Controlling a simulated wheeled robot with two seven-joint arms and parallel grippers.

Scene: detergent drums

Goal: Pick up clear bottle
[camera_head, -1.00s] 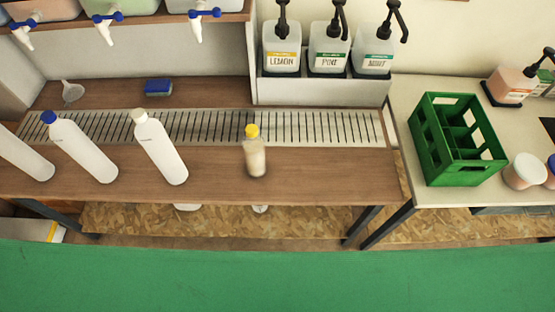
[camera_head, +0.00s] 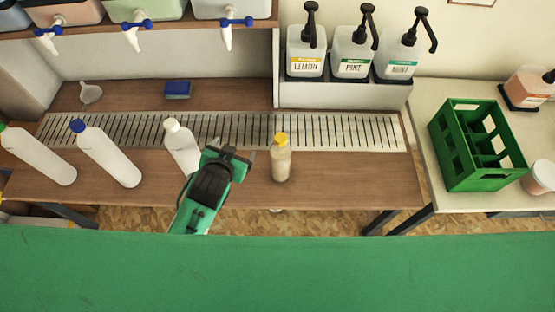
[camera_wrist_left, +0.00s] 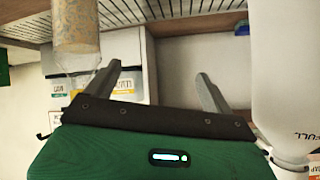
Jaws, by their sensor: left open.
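The clear bottle (camera_head: 281,163) has a yellow cap and pale beige contents. It stands upright on the wooden counter, in front of the slotted drain strip. My left gripper (camera_head: 230,154) is open and empty, just left of the clear bottle and apart from it. A white bottle (camera_head: 181,146) with a white cap stands on the gripper's other side, partly hidden by it. In the left wrist view, the jaws (camera_wrist_left: 158,88) gape with nothing between them. The clear bottle (camera_wrist_left: 76,30) is at the upper left there, outside the jaws, and the white bottle (camera_wrist_left: 290,75) is at the right.
More white bottles stand at left, one with a blue cap (camera_head: 108,154). A blue sponge (camera_head: 178,90) lies behind the drain strip (camera_head: 340,131). Pump bottles (camera_head: 352,50) stand behind. A green crate (camera_head: 477,146) is on the right table. The counter right of the clear bottle is free.

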